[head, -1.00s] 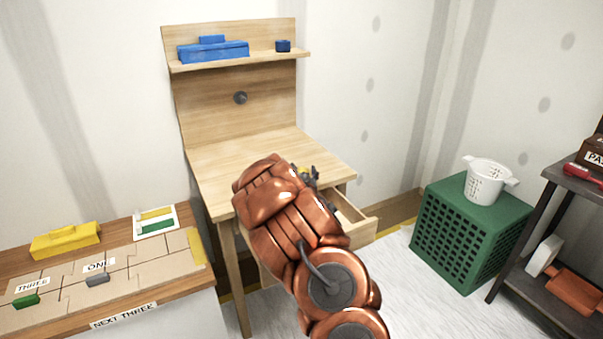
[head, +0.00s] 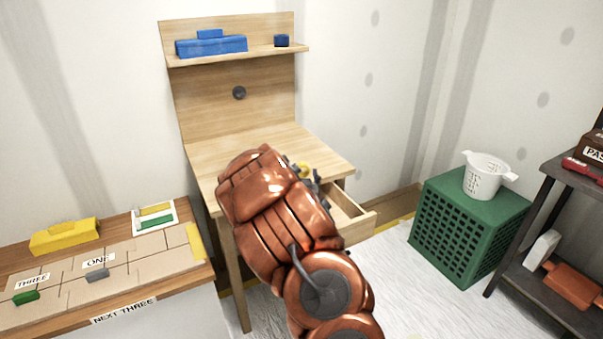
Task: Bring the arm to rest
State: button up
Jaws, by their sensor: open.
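My copper-coloured arm rises from the bottom of the head view, in front of the wooden desk (head: 240,150). My gripper (head: 314,180) shows only in part past the arm's right side, near the desk's front edge and above the drawer (head: 352,213). What shows of it is open, and I see nothing held in it. The drawer is pulled out, and the arm hides its left part.
A green crate (head: 462,235) with a white cup (head: 485,178) on it stands right of the desk. A dark shelf (head: 545,170) is at the far right. A low table (head: 170,275) with coloured blocks is at the left. White floor lies between desk and crate.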

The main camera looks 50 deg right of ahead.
jog(key=shift+s+a, duration=0.3)
dwell(0.5)
